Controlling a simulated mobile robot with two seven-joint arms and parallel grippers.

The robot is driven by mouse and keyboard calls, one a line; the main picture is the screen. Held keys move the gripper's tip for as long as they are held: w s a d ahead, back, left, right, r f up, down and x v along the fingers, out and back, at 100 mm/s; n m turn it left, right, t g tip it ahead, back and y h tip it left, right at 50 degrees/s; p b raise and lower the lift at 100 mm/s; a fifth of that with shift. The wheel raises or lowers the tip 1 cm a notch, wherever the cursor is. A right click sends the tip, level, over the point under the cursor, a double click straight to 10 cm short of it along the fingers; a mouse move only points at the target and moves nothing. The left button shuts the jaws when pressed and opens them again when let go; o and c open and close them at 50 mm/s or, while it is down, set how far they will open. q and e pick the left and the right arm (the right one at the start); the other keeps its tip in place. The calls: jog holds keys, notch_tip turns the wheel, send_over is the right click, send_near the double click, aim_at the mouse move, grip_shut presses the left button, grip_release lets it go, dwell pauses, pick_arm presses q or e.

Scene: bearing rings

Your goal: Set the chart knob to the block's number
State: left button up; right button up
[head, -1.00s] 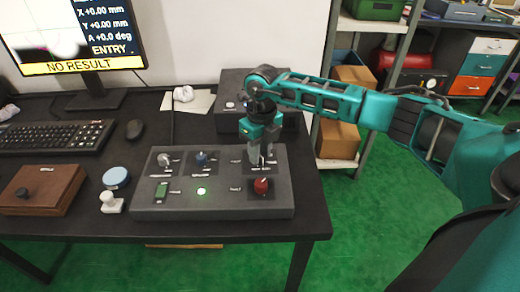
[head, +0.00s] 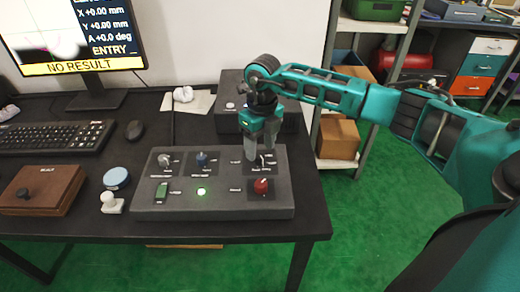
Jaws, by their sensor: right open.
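A dark grey control panel (head: 215,206) lies on the black table. My right gripper (head: 262,157) is open, pointing down over the panel's upper right control spot. Its fingers partly hide the control there, and whether they touch it cannot be told. The labels are too small to read, so I cannot tell which knob is the chart knob. No numbered block can be made out. My left gripper is out of view.
A monitor (head: 75,35) reads NO RESULT. A keyboard (head: 50,137) and mouse (head: 134,129) lie at the left. A wooden case (head: 45,192), a blue disc (head: 116,178) and a white knobbed piece (head: 110,203) lie left of the panel. A dark box (head: 232,88) stands behind it.

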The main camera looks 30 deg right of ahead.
aim_at(261, 154)
notch_tip(261, 154, up, 11)
jog(key=shift+d+f+p, duration=0.15)
jog(key=shift+p, duration=0.2)
